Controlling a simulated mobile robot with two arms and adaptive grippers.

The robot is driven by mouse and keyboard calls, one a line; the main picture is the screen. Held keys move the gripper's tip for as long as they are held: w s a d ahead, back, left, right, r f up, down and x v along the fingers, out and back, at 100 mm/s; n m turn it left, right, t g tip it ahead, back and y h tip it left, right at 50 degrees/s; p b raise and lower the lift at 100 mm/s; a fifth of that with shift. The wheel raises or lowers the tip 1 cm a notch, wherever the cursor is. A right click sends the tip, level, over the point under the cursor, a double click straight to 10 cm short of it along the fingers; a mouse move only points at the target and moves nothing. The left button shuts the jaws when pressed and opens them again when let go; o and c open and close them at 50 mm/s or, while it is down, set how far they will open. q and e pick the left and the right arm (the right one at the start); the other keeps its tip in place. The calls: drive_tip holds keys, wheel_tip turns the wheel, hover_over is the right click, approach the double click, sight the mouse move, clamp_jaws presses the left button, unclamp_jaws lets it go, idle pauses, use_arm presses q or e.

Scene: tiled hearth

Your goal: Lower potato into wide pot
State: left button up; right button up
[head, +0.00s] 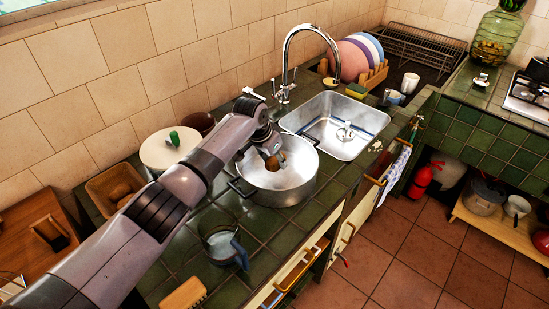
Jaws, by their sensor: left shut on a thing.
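A wide metal pot (297,193) with two dark side handles stands on the green tiled counter, in front of the sink. My left gripper (266,152) reaches in from the left and is over the pot's opening, near its far left side. It is shut on a brown potato (273,163). The potato appears over or just inside the opening; its height above the pot floor is hard to tell. My arm and gripper hide part of the pot's left rim. My right gripper is not in view.
A steel sink (352,112) with a tall tap (287,65) lies behind the pot. A glass jug (222,247) with a blue handle stands in front left. A wooden box (99,190) and a white round lid or board (160,154) are to the left.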

sight(274, 169)
use_arm(q)
drive_tip(key=shift+f+b, duration=1.55)
drive_tip(key=shift+f, duration=0.8)
idle(0.7)
drive_tip(key=o, duration=1.3)
drive_tip(key=shift+c, duration=0.2)
